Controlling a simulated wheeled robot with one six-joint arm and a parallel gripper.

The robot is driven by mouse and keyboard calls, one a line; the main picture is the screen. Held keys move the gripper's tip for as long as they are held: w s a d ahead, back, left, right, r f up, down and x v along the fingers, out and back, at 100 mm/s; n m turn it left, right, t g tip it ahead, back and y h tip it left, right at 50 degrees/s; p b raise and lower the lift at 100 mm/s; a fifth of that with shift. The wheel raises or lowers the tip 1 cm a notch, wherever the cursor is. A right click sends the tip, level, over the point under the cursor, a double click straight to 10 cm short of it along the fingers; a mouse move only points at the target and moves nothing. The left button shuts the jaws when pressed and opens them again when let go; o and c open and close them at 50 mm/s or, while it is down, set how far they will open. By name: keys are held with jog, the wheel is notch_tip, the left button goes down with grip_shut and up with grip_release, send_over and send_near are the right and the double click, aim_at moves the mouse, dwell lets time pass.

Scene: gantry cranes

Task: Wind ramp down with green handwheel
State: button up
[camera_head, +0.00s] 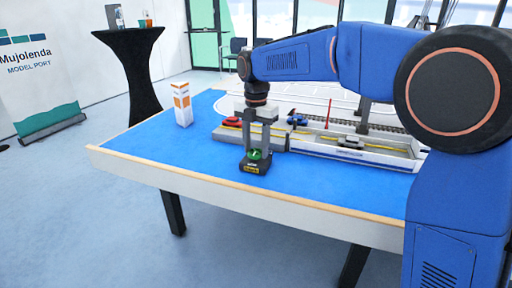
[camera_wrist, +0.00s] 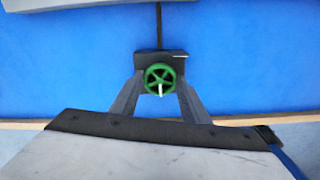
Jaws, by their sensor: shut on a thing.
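The green handwheel (camera_head: 254,155) sits on a small black box (camera_head: 256,166) with a yellow label, near the front edge of the blue table. In the wrist view the handwheel (camera_wrist: 152,78) has spokes and a pale knob at its lower side. My gripper (camera_wrist: 159,85) points down over it, with a finger on each side, shut on the wheel. In the head view my gripper (camera_head: 256,146) stands over the box. A dark rod (camera_wrist: 158,24) runs from the box to a grey structure (camera_wrist: 70,5). I cannot clearly tell the ramp or its angle.
Behind the wheel, a model ship or quay (camera_head: 350,155) with yellow lines spans the table. A red car (camera_head: 232,121) and a blue car (camera_head: 297,119) stand nearby. A white-orange carton (camera_head: 182,104) stands left. The blue table front (camera_head: 190,165) is clear.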

aim_at(256, 151)
jog(key=o, duration=1.1)
jog(key=shift+c, duration=0.2)
notch_tip(256, 151, up, 17)
jog(key=shift+r, duration=0.2)
